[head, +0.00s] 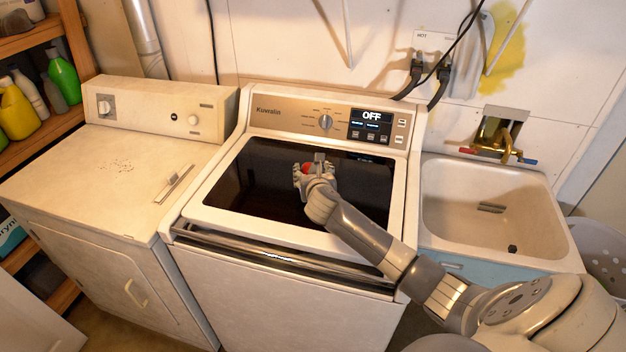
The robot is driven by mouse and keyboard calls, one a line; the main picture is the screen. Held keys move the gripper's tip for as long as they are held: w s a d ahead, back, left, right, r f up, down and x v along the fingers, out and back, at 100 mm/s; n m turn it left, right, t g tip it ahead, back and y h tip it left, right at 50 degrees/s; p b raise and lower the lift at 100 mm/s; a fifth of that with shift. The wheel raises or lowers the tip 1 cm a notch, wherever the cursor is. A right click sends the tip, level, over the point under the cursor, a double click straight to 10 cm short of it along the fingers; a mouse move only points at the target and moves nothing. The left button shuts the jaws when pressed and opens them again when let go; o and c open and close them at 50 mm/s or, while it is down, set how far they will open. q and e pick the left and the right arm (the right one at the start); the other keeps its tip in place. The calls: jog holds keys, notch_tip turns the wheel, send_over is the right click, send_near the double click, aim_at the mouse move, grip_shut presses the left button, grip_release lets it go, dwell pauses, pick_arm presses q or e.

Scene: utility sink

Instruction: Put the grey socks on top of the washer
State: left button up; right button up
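The washer (232,215) stands in the middle, with a dark glass lid that is shut and a panel reading OFF. My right arm reaches in from the lower right. Its gripper (314,170) is over the middle of the dark lid, seen from behind. A small red patch (307,167) shows at the gripper; I cannot tell whether it is part of the gripper or a thing. The fingers are too small and hidden to tell whether they are open or shut. I cannot make out any grey socks for certain. My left gripper is not in view.
A second white machine (100,185) with a dial stands to the left. A sink (480,235) with a brass tap (507,150) is at the right, with a small grey shape (491,208) inside. Shelves with bottles (62,75) are at far left. The lid's left part is clear.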

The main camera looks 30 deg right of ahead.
notch_tip(320, 180, down, 3)
jog(key=shift+s+r, duration=0.15)
jog(key=shift+r, duration=0.05)
jog(key=shift+f, duration=0.2)
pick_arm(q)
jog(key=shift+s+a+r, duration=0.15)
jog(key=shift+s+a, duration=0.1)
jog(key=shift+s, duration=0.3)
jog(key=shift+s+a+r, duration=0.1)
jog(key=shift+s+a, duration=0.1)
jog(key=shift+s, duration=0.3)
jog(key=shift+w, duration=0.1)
pick_arm(e)
jog(key=shift+f, duration=0.2)
jog(key=o, duration=1)
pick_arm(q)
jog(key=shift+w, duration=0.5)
pick_arm(e)
jog(key=shift+o, duration=0.2)
jog(key=shift+r, duration=0.1)
